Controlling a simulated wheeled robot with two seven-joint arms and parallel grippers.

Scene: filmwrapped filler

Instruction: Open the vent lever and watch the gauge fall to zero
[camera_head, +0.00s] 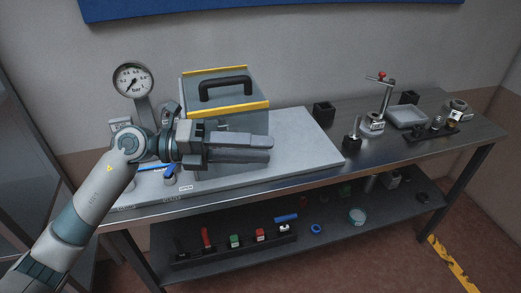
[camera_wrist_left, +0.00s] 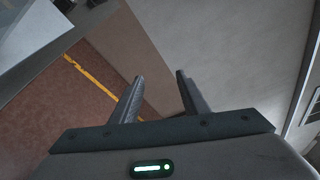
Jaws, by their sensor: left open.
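The round pressure gauge (camera_head: 133,80) stands on a post at the back left of the bench, marked in bar. Its dark needle points to the lower left, near the low end of the scale, but is too small to read exactly. A blue lever (camera_head: 152,169) lies low on the grey base plate, partly hidden by my left arm. A label reading OPEN (camera_head: 186,188) is at the plate's front. My left gripper (camera_head: 270,149) is open and empty, above the plate, to the right of the lever and pointing right. Its two fingers (camera_wrist_left: 160,76) show apart in the left wrist view.
A grey case (camera_head: 225,122) with yellow edges and a black handle stands behind my left gripper. The base plate (camera_head: 312,150) is bare at right. A stand (camera_head: 385,95), grey tray (camera_head: 408,117) and small parts occupy the bench's right. A lower shelf holds coloured items.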

